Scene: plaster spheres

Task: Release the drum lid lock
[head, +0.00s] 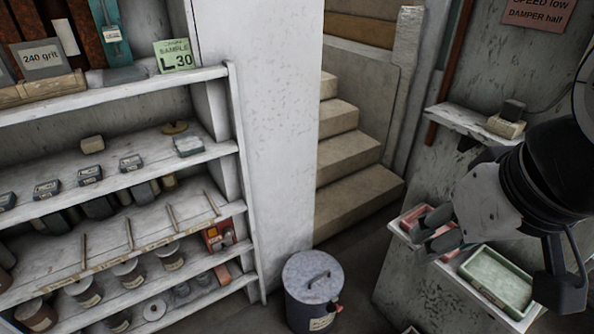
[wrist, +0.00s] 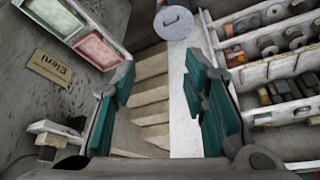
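A dark blue-grey drum (head: 311,312) stands on the floor at the foot of the white pillar, right of the shelves. Its round grey lid (head: 300,272) is on and has a raised handle. A small red part (head: 337,308), which looks like the lock, sits on the drum's right side; its details are too small to tell. In the wrist view the drum lid (wrist: 173,20) shows at the top, and no red part is plain there. My gripper (head: 432,232) is up at the right, well apart from the drum. Its teal-padded fingers (wrist: 163,95) are spread and empty.
White shelves (head: 160,85) with tins and blocks fill the left. A red box (head: 218,236) sits on a lower shelf. Stairs (head: 350,160) rise behind. On the right wall, a ledge holds a green tray (head: 528,300) and a pink tray (wrist: 95,50) near my gripper.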

